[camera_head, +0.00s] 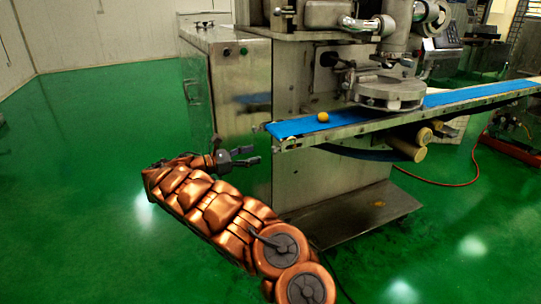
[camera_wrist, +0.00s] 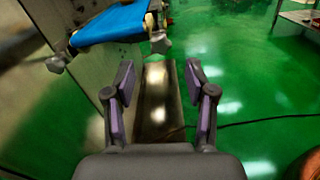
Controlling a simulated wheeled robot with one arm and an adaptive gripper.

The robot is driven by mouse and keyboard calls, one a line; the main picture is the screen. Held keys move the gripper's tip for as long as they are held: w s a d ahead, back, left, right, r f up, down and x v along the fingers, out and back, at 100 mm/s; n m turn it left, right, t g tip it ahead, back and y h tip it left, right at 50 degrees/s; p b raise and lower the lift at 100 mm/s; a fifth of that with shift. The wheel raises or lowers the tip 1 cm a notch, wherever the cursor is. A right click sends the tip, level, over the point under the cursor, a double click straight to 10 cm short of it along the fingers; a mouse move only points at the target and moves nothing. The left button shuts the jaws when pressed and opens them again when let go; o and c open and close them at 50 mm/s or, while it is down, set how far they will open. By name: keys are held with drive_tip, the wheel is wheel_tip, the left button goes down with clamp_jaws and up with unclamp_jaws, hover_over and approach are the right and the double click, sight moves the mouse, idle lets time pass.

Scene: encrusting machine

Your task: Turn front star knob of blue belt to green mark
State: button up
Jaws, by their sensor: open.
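The blue belt (camera_head: 300,127) runs out from the machine, and its near end also shows at the top left of the wrist view (camera_wrist: 108,24). In the wrist view, one grey star knob (camera_wrist: 160,43) sits at the belt's right side and another (camera_wrist: 56,63) at its left corner. I cannot tell for sure which is the front one. No green mark can be made out. My gripper (camera_head: 251,155) is open and empty, left of and slightly below the belt end. In the wrist view its spread fingers (camera_wrist: 160,78) are apart from both knobs.
A small yellow-orange ball (camera_head: 323,117) rests on the belt. The steel machine body (camera_head: 310,165) stands behind and right of my gripper, with a low metal base plate (camera_head: 350,213) beneath. A red hose (camera_head: 440,184) lies on the floor at right. Green floor at left is clear.

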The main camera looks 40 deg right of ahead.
sight(272, 150)
drive_tip(key=b+x, duration=0.1)
drive_tip(key=x, duration=0.6)
drive_tip(key=shift+s+d, duration=0.1)
drive_tip(key=shift+d, duration=0.1)
clamp_jaws()
idle(0.4)
